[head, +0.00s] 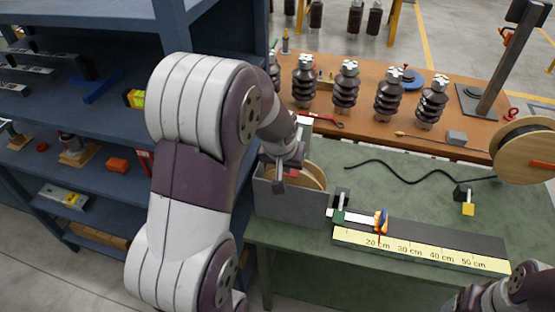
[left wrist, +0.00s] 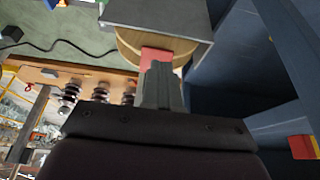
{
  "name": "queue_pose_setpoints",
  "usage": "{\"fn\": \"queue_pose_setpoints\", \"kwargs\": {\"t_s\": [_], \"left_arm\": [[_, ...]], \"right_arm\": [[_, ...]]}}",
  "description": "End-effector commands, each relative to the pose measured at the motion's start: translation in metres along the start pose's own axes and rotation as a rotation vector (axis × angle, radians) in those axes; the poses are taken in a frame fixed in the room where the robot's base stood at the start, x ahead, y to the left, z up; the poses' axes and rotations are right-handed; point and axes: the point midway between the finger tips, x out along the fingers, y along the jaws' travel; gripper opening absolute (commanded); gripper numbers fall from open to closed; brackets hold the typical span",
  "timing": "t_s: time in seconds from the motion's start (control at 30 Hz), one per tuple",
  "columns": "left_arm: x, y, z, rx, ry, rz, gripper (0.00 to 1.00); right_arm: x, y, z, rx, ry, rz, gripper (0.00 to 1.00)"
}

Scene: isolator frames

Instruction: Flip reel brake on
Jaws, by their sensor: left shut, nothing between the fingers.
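A wooden reel (head: 312,174) sits in a grey box-like housing (head: 290,208) on the green bench; the reel also shows in the left wrist view (left wrist: 180,48). A small red piece (left wrist: 155,54), perhaps the brake lever, lies across the reel's face just beyond my left fingertips. My left gripper (head: 279,186) is shut and empty, over the left part of the housing. Its closed fingers also show in the left wrist view (left wrist: 158,75), overlapping the red piece's lower edge; I cannot tell whether they touch it. My right arm enters at the lower right, its gripper out of frame.
A ruler strip (head: 420,252) with a small clamp-like tool lies right of the housing. A black cable (head: 400,172) and a larger wooden reel (head: 525,152) are farther right. Several dark insulators (head: 346,88) stand on the brown table behind. Blue shelving (head: 110,150) stands close on the left.

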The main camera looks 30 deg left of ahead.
Motion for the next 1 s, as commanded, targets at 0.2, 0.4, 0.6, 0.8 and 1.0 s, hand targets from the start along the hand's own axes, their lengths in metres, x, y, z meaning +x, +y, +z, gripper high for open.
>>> {"fn": "queue_pose_setpoints", "kwargs": {"t_s": [0.2, 0.4, 0.6, 0.8, 1.0], "left_arm": [[-0.044, 0.000, 0.019, 0.000, 0.009, 0.001, 0.00], [-0.072, 0.000, 0.028, 0.000, 0.004, 0.001, 0.00], [-0.081, 0.000, 0.031, 0.000, 0.002, 0.000, 0.00], [-0.081, 0.000, 0.030, 0.000, 0.002, 0.000, 0.00], [-0.081, 0.000, 0.030, 0.000, 0.002, 0.000, 0.00]], "right_arm": [[0.024, 0.000, 0.004, 0.000, -0.005, 0.000, 0.72], [0.030, 0.000, 0.005, 0.000, -0.005, 0.000, 0.72], [0.030, 0.000, 0.005, 0.000, -0.004, 0.000, 0.72], [0.030, 0.000, 0.005, 0.000, -0.005, 0.000, 0.72], [0.030, 0.000, 0.005, 0.000, -0.005, 0.000, 0.72]]}}
